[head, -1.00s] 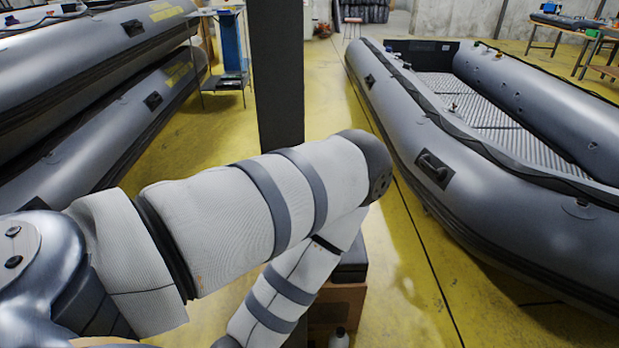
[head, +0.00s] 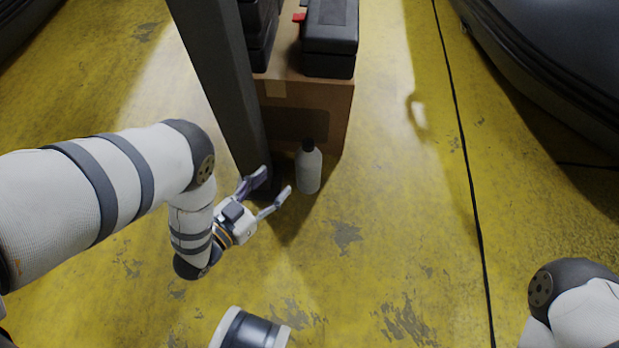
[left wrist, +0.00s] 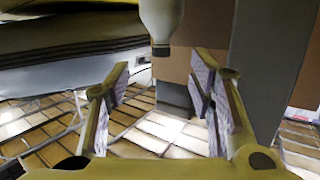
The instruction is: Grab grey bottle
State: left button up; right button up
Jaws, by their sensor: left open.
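The grey bottle (head: 309,170) with a black cap stands upright on the yellow floor in the head view, in front of a cardboard box. My left gripper (head: 273,184) is open and empty, just left of the bottle, its fingers pointing up and right toward it. In the left wrist view the bottle (left wrist: 161,18) appears upside down at the top, cap downward, beyond the open fingers (left wrist: 157,82) and roughly between them. My right arm shows only in part at the lower right of the head view; its gripper is out of sight.
The cardboard box (head: 310,115) carries black cases (head: 330,38) close behind the bottle. A dark post (head: 222,85) stands just left of the bottle and behind the left gripper. A grey inflatable boat (head: 560,60) lies at the upper right. The floor in front is clear.

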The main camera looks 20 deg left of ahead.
aim_at(304, 149)
pick_arm(q)
jog(key=w+d+b, duration=0.1)
jog(key=w+b, duration=0.1)
jog(key=w, duration=0.2)
jog(key=w+d+t+h+b, duration=0.1)
jog(key=w+b, duration=0.1)
jog(key=w, duration=0.3)
jog(key=w+d+t+b, duration=0.1)
jog(key=w+b, duration=0.1)
jog(key=w, duration=0.3)
jog(key=shift+d+f+m+h, duration=0.3)
jog(key=shift+d+f+m, duration=0.05)
jog(key=shift+f+m, duration=0.05)
grip_shut()
pick_arm(e)
notch_tip(304, 149, down, 6)
jog(key=shift+s+a+g, duration=0.25)
jog(key=shift+s+g, duration=0.05)
jog(key=shift+g, duration=0.1)
